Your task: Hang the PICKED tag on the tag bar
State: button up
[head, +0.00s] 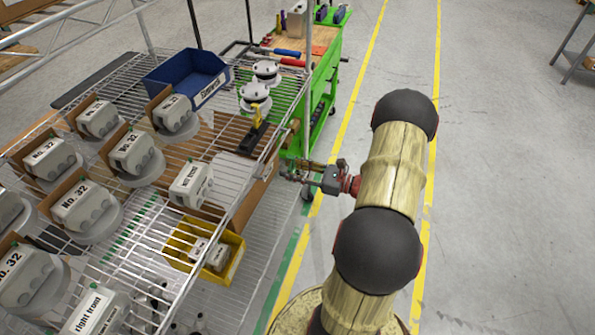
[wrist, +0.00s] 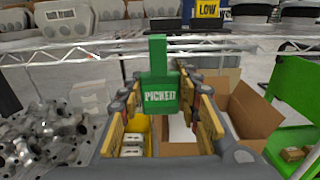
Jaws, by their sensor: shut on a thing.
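A green tag reading PICKED (wrist: 160,95) is upright in the middle of the wrist view. My gripper (wrist: 163,108) is shut on it, with one yellow-padded finger on each side. In the head view my gripper (head: 297,173) is beside the right front corner of the wire shelf; the tag cannot be made out there. I cannot tell which part is the tag bar.
The wire shelf (head: 220,215) carries grey housings, a blue bin (head: 187,77) and white round parts (head: 255,95). A yellow bin (head: 235,262) sits below. A green cart (head: 325,70) stands behind. Floor to the right is clear.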

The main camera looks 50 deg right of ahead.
jog(key=f+b+x, duration=0.1)
jog(key=x, duration=0.5)
dwell(0.6)
jog(key=o, duration=1.1)
jog(key=shift+c, duration=0.2)
jog(key=shift+s, duration=0.1)
jog(key=v, duration=1.1)
jog(key=shift+s+d, duration=0.2)
jog(key=shift+s, duration=0.15)
